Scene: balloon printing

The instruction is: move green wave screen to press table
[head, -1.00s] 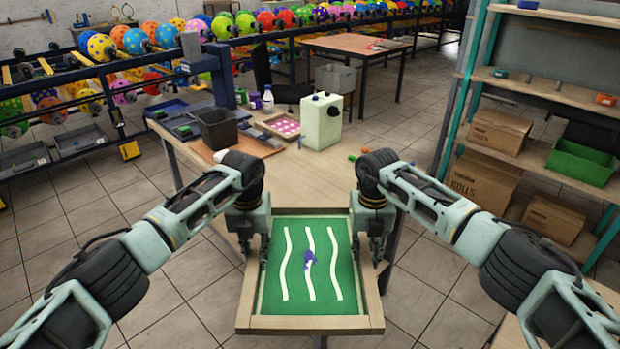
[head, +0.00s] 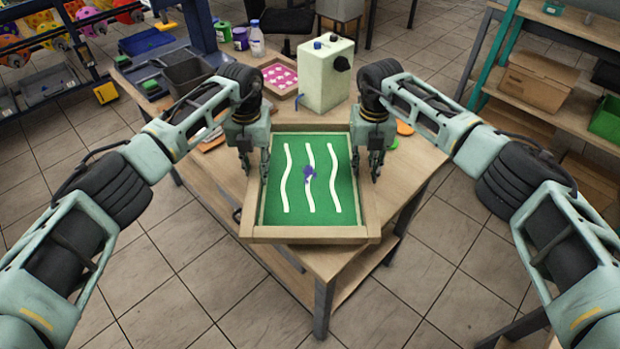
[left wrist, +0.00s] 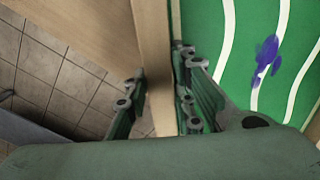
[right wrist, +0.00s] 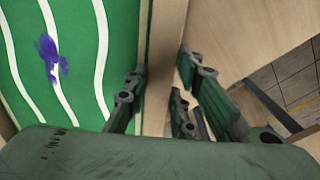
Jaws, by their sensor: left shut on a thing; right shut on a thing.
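The green wave screen (head: 322,208) is a wooden frame around a green sheet with white wavy stripes and a purple blot near the middle. It is held between my two grippers in the head view, over the near part of the wooden press table (head: 215,175). Whether it touches the tabletop cannot be told. My left gripper (head: 254,170) is shut on its left frame rail, also seen in the left wrist view (left wrist: 158,95). My right gripper (head: 367,170) is shut on its right rail, also seen in the right wrist view (right wrist: 160,95).
On the table behind the screen stand a pale green box-shaped device (head: 326,75), a pink-patterned screen (head: 281,77), a dark bin (head: 188,74) and bottles (head: 257,40). An orange item (head: 404,128) lies beside my right gripper. Shelves with cardboard boxes (head: 535,80) stand at right.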

